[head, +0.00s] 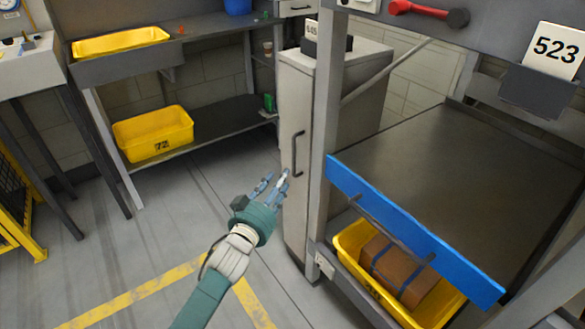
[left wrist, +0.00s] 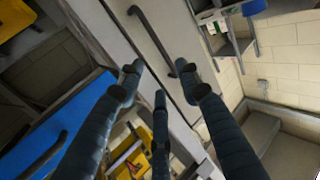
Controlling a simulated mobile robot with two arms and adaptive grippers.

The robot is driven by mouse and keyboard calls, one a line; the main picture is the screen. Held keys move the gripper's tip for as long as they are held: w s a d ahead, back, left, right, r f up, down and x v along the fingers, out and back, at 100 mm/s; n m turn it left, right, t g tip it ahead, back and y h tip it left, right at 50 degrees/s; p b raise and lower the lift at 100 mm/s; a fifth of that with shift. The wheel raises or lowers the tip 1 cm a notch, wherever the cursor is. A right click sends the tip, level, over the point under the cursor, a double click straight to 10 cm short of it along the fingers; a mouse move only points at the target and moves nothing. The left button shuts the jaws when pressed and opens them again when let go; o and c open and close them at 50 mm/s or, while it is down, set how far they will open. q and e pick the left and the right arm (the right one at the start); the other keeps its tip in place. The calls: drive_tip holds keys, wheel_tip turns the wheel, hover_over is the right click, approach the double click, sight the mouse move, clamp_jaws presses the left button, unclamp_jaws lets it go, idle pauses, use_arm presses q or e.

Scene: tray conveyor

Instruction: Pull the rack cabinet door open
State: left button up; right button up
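The rack cabinet (head: 300,115) is a narrow light-grey cabinet in the middle of the head view, and its door looks closed. A dark vertical bar handle (head: 295,156) is on its front. In the left wrist view the handle (left wrist: 150,38) lies just beyond my fingertips, against the pale door. My left gripper (head: 275,177) is open and empty, with its fingers spread, just below and left of the handle in the head view. I cannot tell whether a fingertip touches the door. Its dark fingers (left wrist: 158,80) also show in the left wrist view. My right gripper is not in view.
A dark rack shelf with a blue front edge (head: 410,232) stands right of the cabinet. A yellow bin (head: 350,242) with a brown box (head: 395,270) is below it. A shelf with yellow bins (head: 152,132) is at the back left. The floor left of the cabinet is clear.

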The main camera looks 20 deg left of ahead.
sight(295, 153)
use_arm(q)
drive_tip(key=w, duration=0.3)
drive_tip(key=w+b, duration=0.1)
drive_tip(key=w, duration=0.6)
drive_tip(key=shift+d+r, duration=0.35)
drive_tip(key=shift+r, duration=0.05)
drive_tip(key=shift+w+b, duration=0.3)
drive_tip(key=shift+w, duration=0.2)
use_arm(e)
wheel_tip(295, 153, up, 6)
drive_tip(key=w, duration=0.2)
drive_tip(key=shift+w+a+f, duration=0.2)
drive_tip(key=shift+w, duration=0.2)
use_arm(q)
clamp_jaws()
